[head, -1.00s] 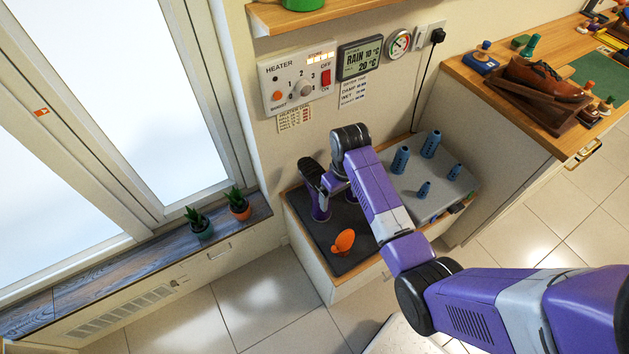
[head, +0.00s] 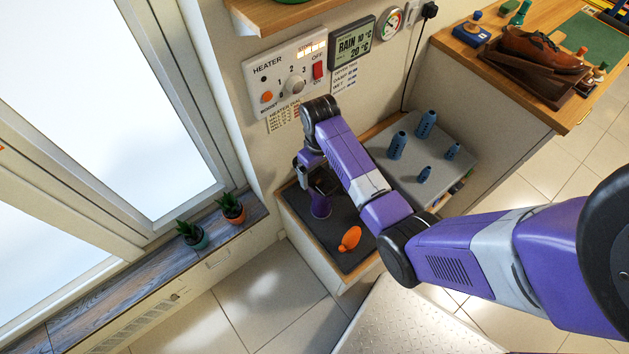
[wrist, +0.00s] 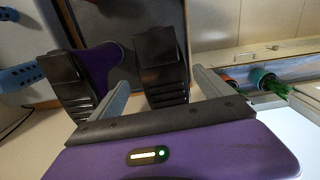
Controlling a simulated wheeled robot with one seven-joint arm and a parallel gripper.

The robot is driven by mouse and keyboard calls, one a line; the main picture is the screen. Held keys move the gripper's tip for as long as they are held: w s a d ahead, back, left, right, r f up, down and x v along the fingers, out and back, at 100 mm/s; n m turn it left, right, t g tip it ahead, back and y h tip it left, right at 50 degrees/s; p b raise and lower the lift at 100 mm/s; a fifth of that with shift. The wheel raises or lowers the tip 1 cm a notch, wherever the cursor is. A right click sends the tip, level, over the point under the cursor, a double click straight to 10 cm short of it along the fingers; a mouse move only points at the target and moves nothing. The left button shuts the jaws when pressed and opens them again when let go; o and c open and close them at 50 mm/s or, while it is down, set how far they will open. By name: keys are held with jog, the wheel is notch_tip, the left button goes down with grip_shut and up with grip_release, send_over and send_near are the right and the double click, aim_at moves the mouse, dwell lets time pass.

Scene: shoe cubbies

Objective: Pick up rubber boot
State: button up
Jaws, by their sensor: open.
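A purple rubber boot (head: 321,207) stands on the dark mat below the heater panel, its upper part partly hidden by my gripper. My gripper (head: 312,172) is at the boot's top. In the wrist view the purple boot (wrist: 98,66) shows between the two black fingers of my gripper (wrist: 108,50). The fingers are spread apart, and I cannot tell whether either touches the boot.
An orange item (head: 350,238) lies on the dark mat (head: 346,262) near its front edge. Several blue pegs stand on the grey board (head: 405,165) to the right. Potted plants (head: 230,208) line the sill at left. A brown shoe (head: 540,48) sits on the right bench.

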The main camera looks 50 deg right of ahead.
jog(key=f, duration=0.6)
jog(key=shift+w+a+f, duration=0.1)
jog(key=shift+a+f, duration=0.1)
jog(key=shift+a, duration=0.05)
jog(key=c, duration=1.8)
jog(key=shift+r, duration=0.15)
